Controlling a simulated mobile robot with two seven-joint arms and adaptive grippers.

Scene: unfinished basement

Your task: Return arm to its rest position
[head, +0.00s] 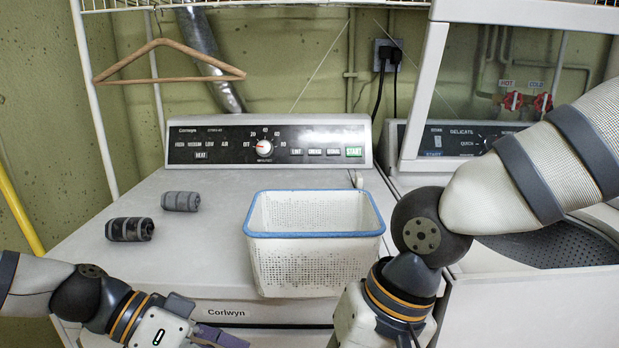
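My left arm comes in from the lower left, and my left gripper (218,337) is low at the bottom edge, in front of the white machine. Its grey-purple finger part shows, but the rest is cut off, so its opening cannot be judged. My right arm (530,175) reaches in from the right and bends down at a dark joint. The pale housing of my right gripper (355,318) is at the bottom edge, just in front of and below the basket. Its fingers are outside the picture. No held object shows at either gripper.
A white perforated basket (315,265) with a blue rim stands on the white machine top (215,245). A dark ribbed cylinder (130,229) and a grey one (180,201) lie left of it. A second machine (520,295) stands right. A wooden hanger (165,45) hangs above.

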